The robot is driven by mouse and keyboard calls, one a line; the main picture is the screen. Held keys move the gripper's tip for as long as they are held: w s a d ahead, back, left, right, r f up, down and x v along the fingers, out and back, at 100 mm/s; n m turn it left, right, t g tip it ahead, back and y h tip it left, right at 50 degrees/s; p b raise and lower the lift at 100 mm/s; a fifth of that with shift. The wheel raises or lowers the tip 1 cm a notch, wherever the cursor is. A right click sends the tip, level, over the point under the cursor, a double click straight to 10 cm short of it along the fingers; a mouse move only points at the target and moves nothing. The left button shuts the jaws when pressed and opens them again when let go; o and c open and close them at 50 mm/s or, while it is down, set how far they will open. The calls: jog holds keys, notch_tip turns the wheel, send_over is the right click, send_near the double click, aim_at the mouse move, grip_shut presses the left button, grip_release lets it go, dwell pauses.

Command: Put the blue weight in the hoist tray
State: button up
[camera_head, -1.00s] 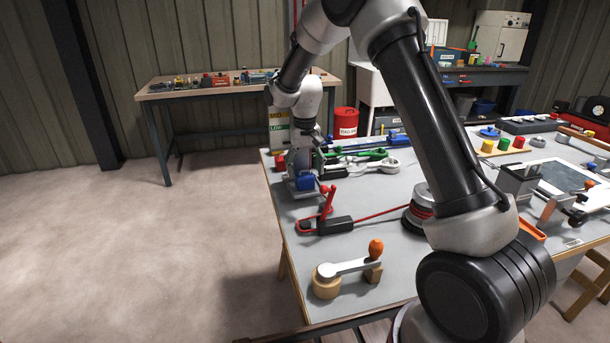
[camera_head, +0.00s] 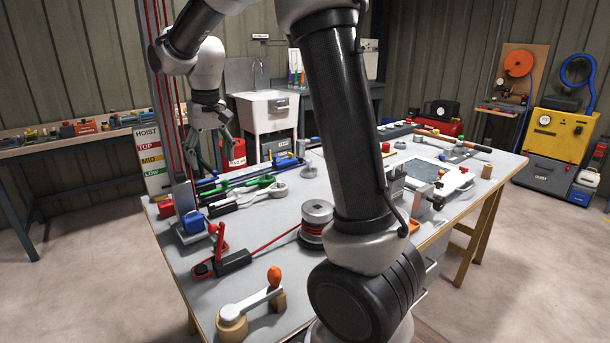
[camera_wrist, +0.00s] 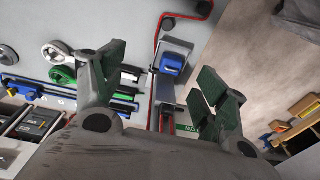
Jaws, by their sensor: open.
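The blue weight (camera_head: 193,222) is a small blue block at the table's left corner. It sits on the small grey hoist tray (camera_head: 182,238), by the foot of the hoist post. In the wrist view the blue weight (camera_wrist: 172,64) rests on the grey tray (camera_wrist: 177,43), between my spread fingers in the picture. My gripper (camera_head: 208,150) is open and empty, above and apart from the weight. Its fingers also show wide apart in the wrist view (camera_wrist: 163,75).
A hoist sign (camera_head: 150,160) and upright red lines stand beside my gripper. A red-handled lever (camera_head: 222,250), a rope drum (camera_head: 317,215) and a crank with an orange knob (camera_head: 255,305) are nearer. Green and blue tools (camera_head: 245,185) lie behind. Floor at left is clear.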

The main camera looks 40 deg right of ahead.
jog(key=s+d+r+t, duration=0.1)
jog(key=s+d+r, duration=0.2)
jog(key=s, duration=0.5)
jog(key=s+d+r+t, duration=0.1)
jog(key=s+d+r, duration=0.2)
jog(key=s, duration=0.4)
jog(key=s+d+f, duration=0.1)
jog(key=s, duration=0.6)
jog(key=s+d+f+t, duration=0.1)
jog(key=s+d+f, duration=0.1)
jog(key=s, duration=0.5)
jog(key=shift+s+d+f, duration=0.15)
jog(key=shift+s+f, duration=0.1)
jog(key=shift+s, duration=0.05)
